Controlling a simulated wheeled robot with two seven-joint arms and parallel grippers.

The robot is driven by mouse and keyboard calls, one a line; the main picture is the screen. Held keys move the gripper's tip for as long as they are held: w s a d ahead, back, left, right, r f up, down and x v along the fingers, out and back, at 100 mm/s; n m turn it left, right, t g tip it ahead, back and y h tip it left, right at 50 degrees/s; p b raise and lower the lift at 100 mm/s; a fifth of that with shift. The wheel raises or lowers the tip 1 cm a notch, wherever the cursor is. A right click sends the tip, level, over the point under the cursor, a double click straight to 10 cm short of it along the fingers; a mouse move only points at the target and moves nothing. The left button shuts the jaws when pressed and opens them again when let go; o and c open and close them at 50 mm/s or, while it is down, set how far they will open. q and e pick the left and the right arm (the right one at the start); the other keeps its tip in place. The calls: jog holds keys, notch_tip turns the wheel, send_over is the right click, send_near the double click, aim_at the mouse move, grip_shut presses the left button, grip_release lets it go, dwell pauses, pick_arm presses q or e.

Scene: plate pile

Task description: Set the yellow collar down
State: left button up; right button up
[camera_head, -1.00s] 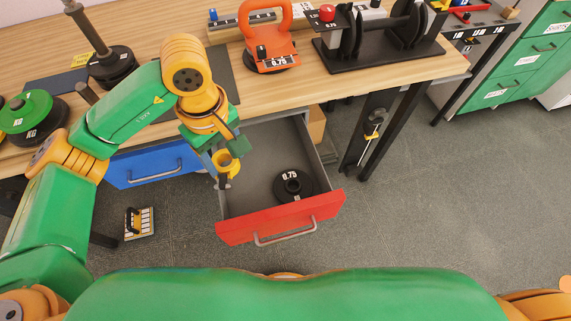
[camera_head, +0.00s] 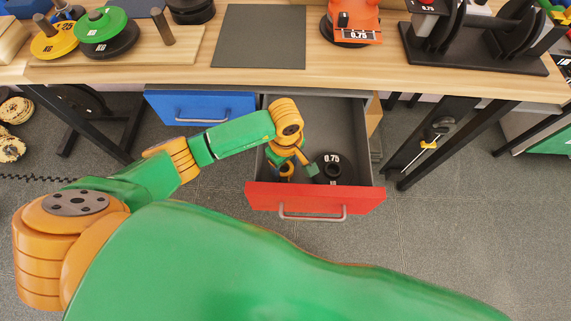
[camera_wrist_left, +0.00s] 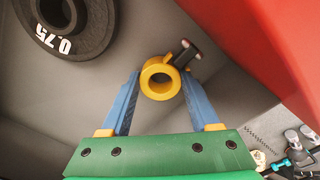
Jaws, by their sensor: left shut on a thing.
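The yellow collar (camera_wrist_left: 147,82) is a small ring with a dark-tipped lever. It sits between the blue fingers of my left gripper (camera_wrist_left: 161,80), which is shut on it. In the head view my left gripper (camera_head: 287,172) reaches down inside the open drawer with the red front (camera_head: 300,196), at the left part of its interior. The collar is close to the grey drawer floor; I cannot tell whether it touches. My right gripper is not in view.
A black 0.75 plate (camera_head: 331,169) lies in the drawer, right of my gripper; it also shows in the wrist view (camera_wrist_left: 87,38). A closed blue drawer (camera_head: 200,107) is to the left.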

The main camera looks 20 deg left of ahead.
pick_arm(q)
jog(key=shift+f, duration=0.15)
jog(key=o, duration=1.4)
jog(key=shift+o, duration=0.2)
jog(key=shift+r, duration=0.45)
notch_tip(320, 180, up, 12)
jog(key=shift+f, duration=0.2)
